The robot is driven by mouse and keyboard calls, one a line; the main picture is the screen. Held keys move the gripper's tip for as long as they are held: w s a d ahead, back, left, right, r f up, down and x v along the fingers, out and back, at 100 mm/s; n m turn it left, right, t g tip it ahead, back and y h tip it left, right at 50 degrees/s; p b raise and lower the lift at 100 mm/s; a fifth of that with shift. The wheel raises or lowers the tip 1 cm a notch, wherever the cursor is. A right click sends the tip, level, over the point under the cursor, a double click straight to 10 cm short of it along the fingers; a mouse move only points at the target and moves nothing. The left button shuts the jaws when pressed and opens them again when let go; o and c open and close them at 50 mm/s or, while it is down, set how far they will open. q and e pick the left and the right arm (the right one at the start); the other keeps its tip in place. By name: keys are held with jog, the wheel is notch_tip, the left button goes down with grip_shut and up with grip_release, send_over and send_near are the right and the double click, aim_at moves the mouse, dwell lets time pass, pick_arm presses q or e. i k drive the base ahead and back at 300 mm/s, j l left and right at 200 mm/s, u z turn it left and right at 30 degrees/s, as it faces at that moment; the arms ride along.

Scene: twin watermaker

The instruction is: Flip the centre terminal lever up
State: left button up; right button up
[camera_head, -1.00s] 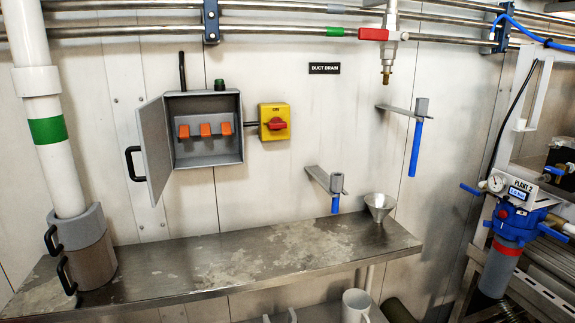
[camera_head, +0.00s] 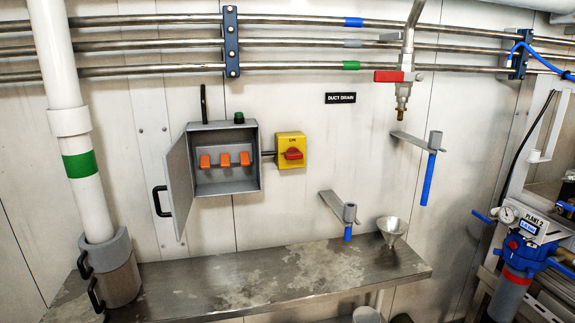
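An open grey electrical box (camera_head: 226,189) is fixed to the wall, left of the middle of the view. Its door (camera_head: 180,187) hangs open to the left with a black handle. Inside stand three orange levers in a row: the left lever (camera_head: 204,161), the centre lever (camera_head: 225,159) and the right lever (camera_head: 245,158). The levers are small here, and I cannot tell surely whether each is up or down. Neither of my grippers is in view.
A yellow switch with a red knob (camera_head: 292,154) is right of the box. A stained metal shelf (camera_head: 250,283) runs below, with a steel funnel (camera_head: 392,228) above its right end. A white pipe (camera_head: 72,130) stands left. The wall before the box is unobstructed.

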aim_at(225, 158)
jog(key=i+j, duration=0.15)
jog(key=j, duration=0.25)
jog(key=i+j, duration=0.15)
jog(key=j, duration=0.25)
jog(key=i+j, duration=0.15)
jog(key=j, duration=0.25)
